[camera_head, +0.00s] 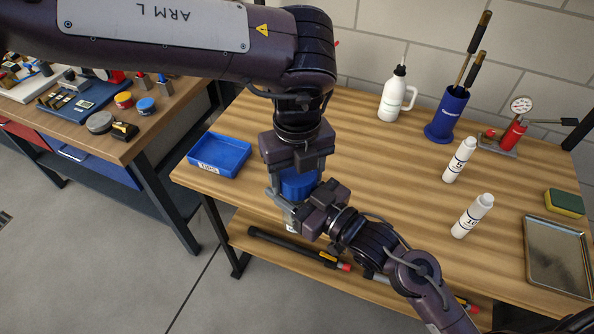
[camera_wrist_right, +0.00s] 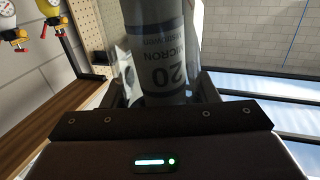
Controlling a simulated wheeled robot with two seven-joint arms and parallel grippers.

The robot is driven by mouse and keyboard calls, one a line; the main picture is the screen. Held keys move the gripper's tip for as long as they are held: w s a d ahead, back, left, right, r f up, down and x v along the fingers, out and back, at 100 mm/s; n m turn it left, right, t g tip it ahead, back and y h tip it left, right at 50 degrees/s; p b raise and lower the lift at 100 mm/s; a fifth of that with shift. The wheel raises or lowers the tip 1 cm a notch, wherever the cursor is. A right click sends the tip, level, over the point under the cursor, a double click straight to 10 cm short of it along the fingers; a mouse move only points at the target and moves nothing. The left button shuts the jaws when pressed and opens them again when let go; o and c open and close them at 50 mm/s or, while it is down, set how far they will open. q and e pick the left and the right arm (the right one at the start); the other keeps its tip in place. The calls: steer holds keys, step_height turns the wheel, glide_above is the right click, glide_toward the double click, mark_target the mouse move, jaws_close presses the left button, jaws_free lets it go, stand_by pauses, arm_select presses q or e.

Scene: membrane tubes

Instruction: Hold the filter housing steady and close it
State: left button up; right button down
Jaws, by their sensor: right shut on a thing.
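My right gripper (camera_head: 292,208) is shut on the lower body from the front right. My left gripper (camera_head: 296,166) points down right over the blue part. Its fingertips are largely hidden, so I cannot tell whether it grips the blue part.
A blue tray (camera_head: 246,157) lies left of the housing. White cartridges marked 5 (camera_head: 459,160) and 10 (camera_head: 472,215) stand at the right. Behind are a white bottle (camera_head: 396,96), a blue tool holder (camera_head: 446,117) and a gauge pump (camera_head: 513,136). A metal tray (camera_head: 530,260) lies far right. The middle is clear.

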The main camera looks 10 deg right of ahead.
arm_select(q)
steer(key=c, duration=0.4)
steer(key=o, duration=0.9)
steer(key=shift+r, duration=0.1)
steer(key=shift+r, duration=2.2)
steer(key=shift+c, duration=0.3)
steer(key=shift+w+r+n, duration=0.1)
steer(key=shift+r+n, duration=0.35)
steer(key=shift+n, duration=0.15)
step_height(320, 180, up, 3)
steer(key=n, duration=0.3)
steer(key=shift+f, duration=0.2)
